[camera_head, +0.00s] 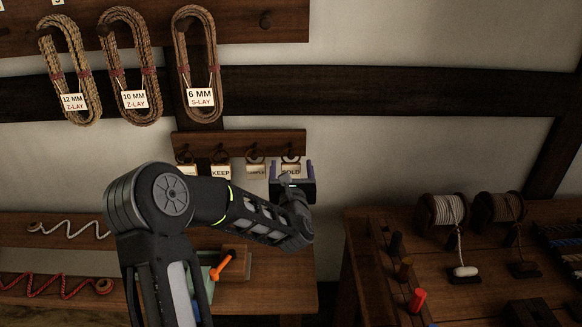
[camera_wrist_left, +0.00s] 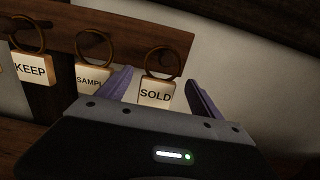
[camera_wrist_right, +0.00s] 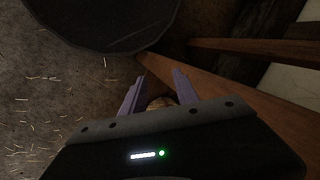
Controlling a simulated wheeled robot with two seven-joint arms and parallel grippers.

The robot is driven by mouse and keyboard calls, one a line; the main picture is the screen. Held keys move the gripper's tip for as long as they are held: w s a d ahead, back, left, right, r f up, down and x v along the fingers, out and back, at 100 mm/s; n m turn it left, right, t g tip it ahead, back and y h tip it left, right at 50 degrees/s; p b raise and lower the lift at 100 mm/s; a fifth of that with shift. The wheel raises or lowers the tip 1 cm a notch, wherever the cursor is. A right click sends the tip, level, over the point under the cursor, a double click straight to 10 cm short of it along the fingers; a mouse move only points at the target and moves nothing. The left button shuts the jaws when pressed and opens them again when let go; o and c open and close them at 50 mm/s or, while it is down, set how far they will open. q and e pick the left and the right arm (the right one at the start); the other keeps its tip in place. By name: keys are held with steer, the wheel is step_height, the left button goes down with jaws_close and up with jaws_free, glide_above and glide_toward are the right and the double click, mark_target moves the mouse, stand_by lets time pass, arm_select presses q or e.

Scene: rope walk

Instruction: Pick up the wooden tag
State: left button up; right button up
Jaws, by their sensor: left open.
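Wooden tags hang from rings on a small peg rail at the wall. The SOLD tag (camera_head: 291,170) is at the right end, and it shows larger in the left wrist view (camera_wrist_left: 156,95). To its left hang the SAMPLE tag (camera_wrist_left: 91,79), partly covered by a finger, and the KEEP tag (camera_head: 221,172). My left gripper (camera_head: 292,166) is open, its purple fingers on either side of the SOLD tag in view. Contact cannot be told. My right gripper (camera_wrist_right: 158,76) shows only in its own wrist view, fingers apart, with a tan object partly visible between or behind them.
The peg rail (camera_head: 240,142) sits below several labelled rope coils (camera_head: 130,65). A bench (camera_head: 60,240) with wavy cords stands below left. At right, a table (camera_head: 380,215) carries spools (camera_head: 442,211) and coloured pegs. The wall between rail and table is clear.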

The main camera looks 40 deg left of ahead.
mark_target(291, 163)
arm_select(q)
steer(key=x, duration=0.2)
steer(key=shift+w+a, duration=0.3)
stand_by(0.3)
steer(key=c, duration=1.4)
steer(key=shift+r, duration=0.65)
steer(key=b+v, duration=0.9)
steer(key=v, duration=0.9)
